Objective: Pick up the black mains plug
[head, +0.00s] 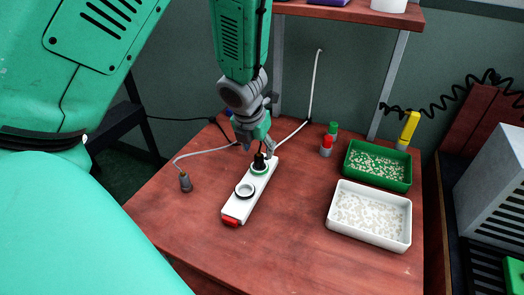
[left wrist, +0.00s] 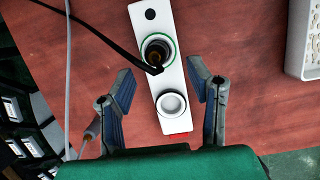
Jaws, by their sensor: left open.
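The black mains plug (head: 259,161) sits upright in the green-ringed socket of a white power strip (head: 240,203). It also shows in the left wrist view (left wrist: 155,53), with a black cable running to the upper left. My left gripper (head: 258,148) is open, pointing down just above the plug and partly hiding it. In the left wrist view the two fingers (left wrist: 160,82) are spread on either side of the strip, with nothing between them in their grip. The strip's other socket, ringed in black and white, looks empty. My right gripper is not in view.
A grey plug (head: 186,182) on a pale cable lies left of the strip. A green tray (head: 378,182) and a white tray (head: 369,242) stand at the right. Red (head: 326,147) and green (head: 333,129) capped items stand behind. The front of the wooden table is clear.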

